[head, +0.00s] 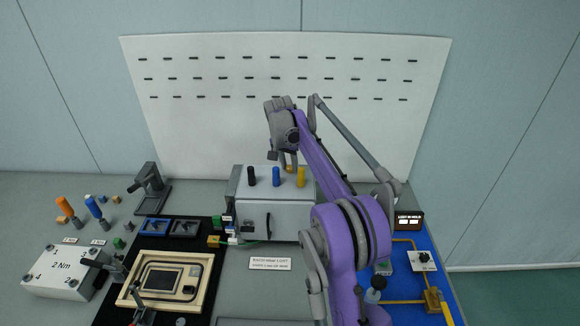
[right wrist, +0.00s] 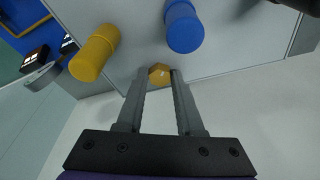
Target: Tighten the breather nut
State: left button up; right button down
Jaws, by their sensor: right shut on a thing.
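The breather nut, a small brass hex piece (right wrist: 159,72), sits on top of the grey box. In the head view it shows only as a small gold spot (head: 290,168) below my gripper. My right gripper (head: 287,158) reaches down behind the coloured posts, and its fingertips (right wrist: 158,80) are closed on the nut's sides in the right wrist view. The grey box (head: 270,219) has a dark handle on its front. My left gripper is not in view.
A black post (head: 250,176), a blue post (head: 276,177) and a yellow post (head: 301,177) stand on the box close to the nut. My right arm hides part of the right side. A white slotted panel (head: 200,120) stands behind. A wooden tray (head: 200,255) lies front left.

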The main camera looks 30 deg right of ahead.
jog(key=m, duration=0.2)
jog(key=shift+w+m+g, duration=0.15)
jog(key=shift+m+g, duration=0.15)
jog(key=shift+m, duration=0.5)
jog(key=m+g, duration=0.1)
jog(key=m, duration=0.2)
jog(key=shift+m, duration=0.3)
jog(key=c, duration=1)
grip_release()
jog(key=shift+w+m, duration=0.1)
jog(key=shift+m, duration=0.2)
jog(key=o, duration=0.5)
jog(key=shift+c, duration=0.2)
